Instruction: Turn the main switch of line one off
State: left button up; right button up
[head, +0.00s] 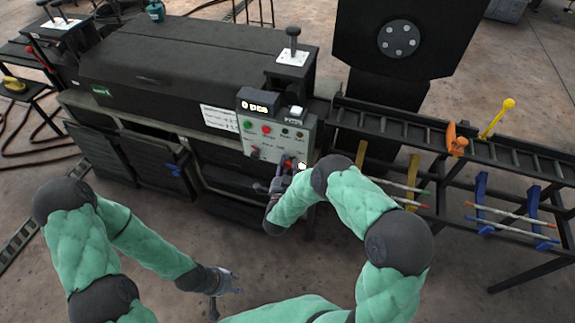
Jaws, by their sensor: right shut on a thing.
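A grey control box (258,131) with a small display, several buttons and red knobs stands at the front of the dark machine. A red rotary switch (289,162) sits at its lower right, partly covered by my gripper. My right gripper (285,172) reaches up to this switch and is shut on it. The knob's exact angle and its label are too small or hidden to read.
A dark roller conveyor (465,150) runs right from the box, with an orange clamp (456,140) and a yellow lever (497,117). A lever on a white plate (292,50) stands above the box. The floor at front left is clear.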

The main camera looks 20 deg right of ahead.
jog(key=shift+d+r+n, duration=0.1)
jog(key=shift+n, duration=0.2)
jog(key=n+p, duration=0.1)
jog(key=n, duration=0.2)
jog(key=shift+w+r+n+g+p, duration=0.1)
jog(key=shift+n+g+p, duration=0.2)
jog(key=shift+g+p, duration=0.1)
jog(key=n+p, duration=0.1)
jog(key=n, duration=0.3)
jog(key=shift+g, duration=0.4)
jog(key=n+p, duration=0.1)
jog(key=n, duration=0.3)
jog(key=shift+w+r+g+h+p, duration=0.1)
jog(key=shift+g+h+p, duration=0.3)
jog(key=n+p, duration=0.1)
jog(key=n, duration=0.2)
jog(key=shift+n+g+h, duration=0.3)
jog(key=o, duration=1.2)
jog(key=shift+c, duration=0.2)
